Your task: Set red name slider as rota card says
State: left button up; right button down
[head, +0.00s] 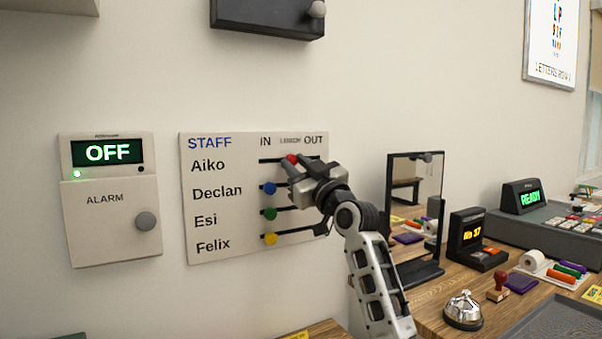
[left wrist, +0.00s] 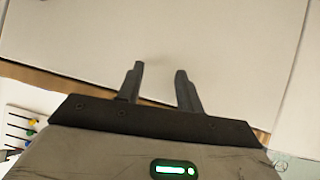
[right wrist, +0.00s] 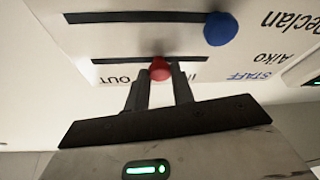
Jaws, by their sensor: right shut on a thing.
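The white STAFF board (head: 224,225) hangs on the wall, with rows for Aiko, Declan, Esi and Felix and columns IN, LUNCH and OUT. The red slider (head: 291,158) is on Aiko's slot, near the middle under LUNCH. My right gripper (head: 294,168) is shut on this red knob; in the right wrist view the knob (right wrist: 159,69) sits between the fingertips, the board appearing upside down. My left gripper (left wrist: 159,72) shows only in its own wrist view, open and empty before a pale surface. I cannot make out a rota card.
The blue (head: 270,188), green (head: 270,213) and yellow (head: 270,239) knobs sit toward IN, just below. An alarm panel (head: 105,235) reading OFF is left of the board. A mirror (head: 428,180), bell (head: 463,311) and stamp (head: 500,288) stand on the counter right.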

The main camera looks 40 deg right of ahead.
jog(key=shift+d+f, duration=0.15)
jog(key=shift+d, duration=0.2)
pick_arm(q)
jog(key=shift+s, duration=0.15)
pick_arm(e)
jog(key=shift+s+r, duration=0.1)
jog(key=shift+r, duration=0.1)
jog(key=shift+d, duration=0.1)
jog(key=c, duration=1.2)
grip_release()
jog(key=shift+s+f, duration=0.15)
jog(key=shift+f, duration=0.05)
pick_arm(q)
jog(key=f+b, duration=0.1)
jog(key=b, duration=0.3)
jog(key=shift+d+f+t+b, duration=0.15)
jog(key=shift+f+t+b, duration=0.15)
jog(key=shift+t, duration=0.1)
pick_arm(e)
jog(key=v, duration=1.5)
jog(key=shift+s, duration=0.3)
